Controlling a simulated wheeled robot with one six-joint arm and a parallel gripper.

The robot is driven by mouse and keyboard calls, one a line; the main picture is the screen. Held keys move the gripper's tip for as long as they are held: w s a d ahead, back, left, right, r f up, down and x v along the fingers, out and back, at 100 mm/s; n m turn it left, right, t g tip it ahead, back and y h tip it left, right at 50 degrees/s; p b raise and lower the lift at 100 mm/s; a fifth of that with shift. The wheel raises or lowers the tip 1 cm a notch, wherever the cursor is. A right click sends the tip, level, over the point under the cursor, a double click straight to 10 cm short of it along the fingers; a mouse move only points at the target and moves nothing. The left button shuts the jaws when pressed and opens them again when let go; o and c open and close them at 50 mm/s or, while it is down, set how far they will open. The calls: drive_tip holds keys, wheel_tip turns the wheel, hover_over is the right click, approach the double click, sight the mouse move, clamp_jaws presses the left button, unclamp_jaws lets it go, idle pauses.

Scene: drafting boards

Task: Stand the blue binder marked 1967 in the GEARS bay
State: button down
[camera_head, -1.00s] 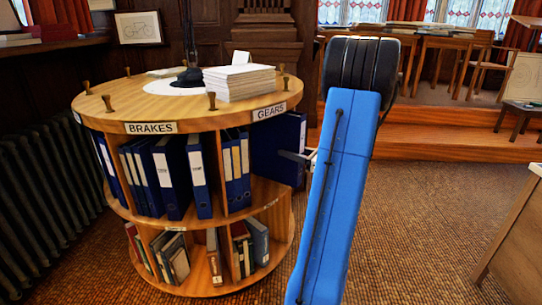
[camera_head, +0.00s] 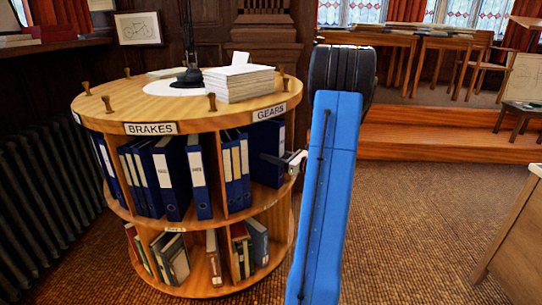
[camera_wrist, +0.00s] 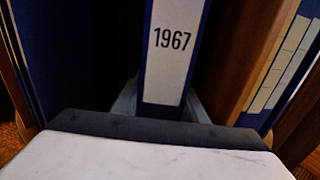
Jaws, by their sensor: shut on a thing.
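The blue binder marked 1967 (camera_head: 266,140) stands upright in the bay under the GEARS label (camera_head: 268,113) on the upper tier of the round wooden shelf. Its white spine label with 1967 faces my camera in the wrist view (camera_wrist: 170,45). My gripper (camera_head: 277,159) is shut on this binder at its spine side, at the bay's opening. In the wrist view the fingers are partly hidden behind the dark and white gripper body. The binder's lower end and its contact with the shelf floor are hidden there.
Other blue binders (camera_head: 236,168) stand left of it in the head view. The BRAKES bay (camera_head: 150,128) holds several more. In the wrist view, a blue surface (camera_wrist: 60,60) is at left, a brown upright panel (camera_wrist: 252,50) and a labelled blue binder (camera_wrist: 290,65) at right.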

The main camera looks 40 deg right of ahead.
drive_tip(key=shift+f, duration=0.1)
drive_tip(key=c, duration=1.1)
unclamp_jaws()
drive_tip(key=v, duration=1.2)
